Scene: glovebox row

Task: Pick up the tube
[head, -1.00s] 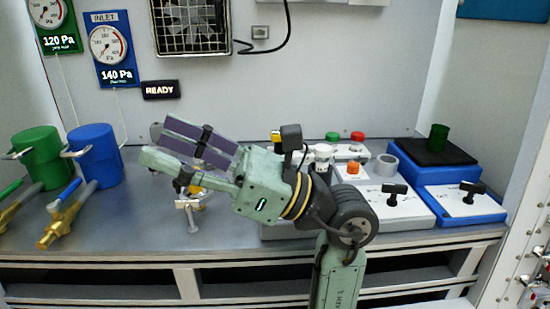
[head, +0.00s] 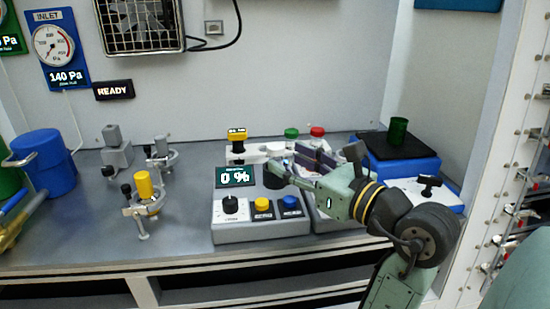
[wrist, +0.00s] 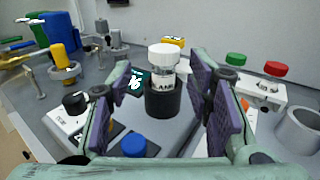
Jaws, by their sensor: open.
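The tube (wrist: 162,77) has a white cap and a printed label and stands upright in a black round holder (wrist: 162,103). Its white cap shows in the head view (head: 276,149), with the body partly hidden by my gripper. The black holder also shows there (head: 272,180). My gripper (head: 289,160) is open and empty, reaching in from the right. In the wrist view, the purple-padded fingers (wrist: 160,92) appear on either side of the tube, with gaps on both sides.
The holder sits on a box with a 0 % display (head: 235,177), a black knob (head: 231,204), a yellow button (head: 262,204) and a blue button (head: 290,203). Clamp stands (head: 147,192) are to the left. A green cup (head: 398,131) stands on a black pad at right.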

